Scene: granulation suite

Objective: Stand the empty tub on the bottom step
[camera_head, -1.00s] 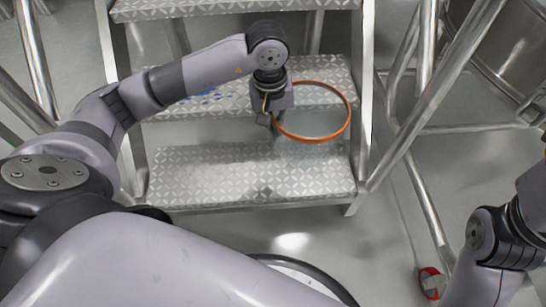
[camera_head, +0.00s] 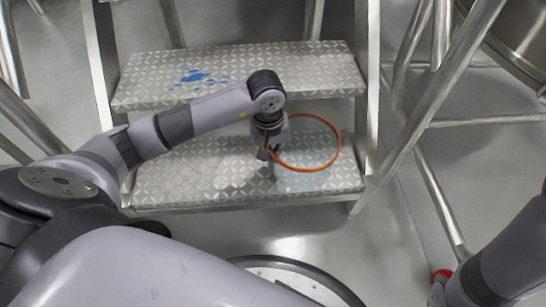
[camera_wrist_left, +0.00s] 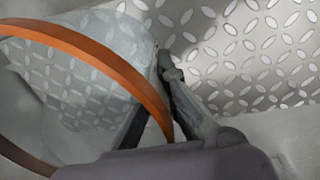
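The tub is clear, with an orange rim (camera_head: 304,169). In the head view it is over the right part of the bottom step (camera_head: 190,180), a patterned metal tread, with its open top up. I cannot tell whether its base touches the step. My left gripper (camera_head: 268,155) is at the tub's left side, shut on its rim. In the left wrist view the orange rim (camera_wrist_left: 110,62) passes between the fingers (camera_wrist_left: 160,110), and the step pattern shows through the clear wall. My right arm enters at the lower right; its gripper is not visible.
The second step (camera_head: 290,65) carries a blue splash (camera_head: 194,77) and lies above and behind the tub. A metal side rail (camera_head: 367,110) stands close to the tub's right. The bottom step's left half is bare. A red object (camera_head: 441,275) shows low at right.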

